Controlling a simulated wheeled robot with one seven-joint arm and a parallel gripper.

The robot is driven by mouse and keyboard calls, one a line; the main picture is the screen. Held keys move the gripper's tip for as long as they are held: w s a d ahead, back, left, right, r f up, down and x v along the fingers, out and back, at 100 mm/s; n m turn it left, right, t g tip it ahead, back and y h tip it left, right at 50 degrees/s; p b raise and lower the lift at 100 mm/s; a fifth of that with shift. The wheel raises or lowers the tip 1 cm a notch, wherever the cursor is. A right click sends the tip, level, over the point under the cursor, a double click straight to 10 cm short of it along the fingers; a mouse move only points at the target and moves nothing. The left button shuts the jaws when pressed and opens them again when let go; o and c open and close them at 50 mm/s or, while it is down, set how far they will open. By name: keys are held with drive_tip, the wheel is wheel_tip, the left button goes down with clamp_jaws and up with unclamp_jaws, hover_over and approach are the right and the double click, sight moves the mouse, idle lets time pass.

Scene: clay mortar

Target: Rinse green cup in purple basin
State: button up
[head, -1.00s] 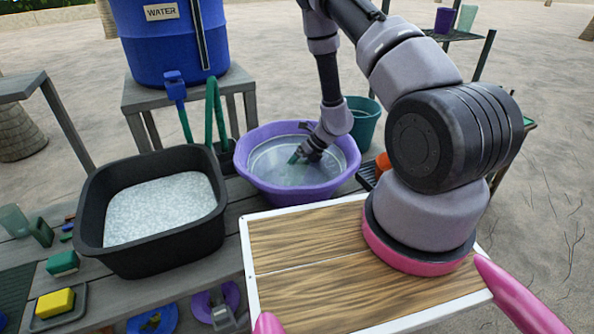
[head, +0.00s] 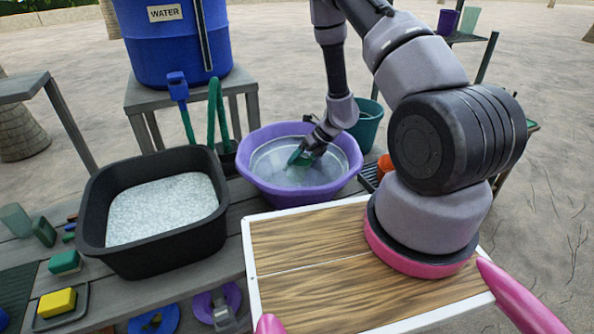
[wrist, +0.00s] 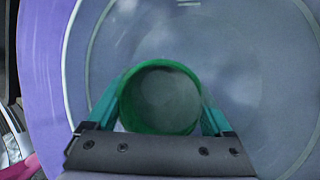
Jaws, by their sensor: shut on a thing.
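The purple basin (head: 262,187) stands on the grey slatted bench and holds clear water. My gripper (head: 301,158) is inside the basin's rim, low over or in the water; I cannot tell how deep. In the wrist view the green cup (wrist: 160,128) sits between the two teal fingers of my gripper (wrist: 160,105), which are shut on its sides. I look into the cup's round mouth, and its inside looks greyish. In the head view the cup is small and mostly hidden by my gripper.
A black tub (head: 95,215) of white granules stands left of the basin. A blue water barrel (head: 165,60) with a tap and green hose (head: 214,110) is behind. A teal bucket (head: 368,128) stands behind right. A yellow sponge (head: 56,302) lies at the front left.

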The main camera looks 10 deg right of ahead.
wheel_tip(320, 180, up, 17)
idle(1.2)
drive_tip(key=shift+f, duration=0.1)
idle(0.8)
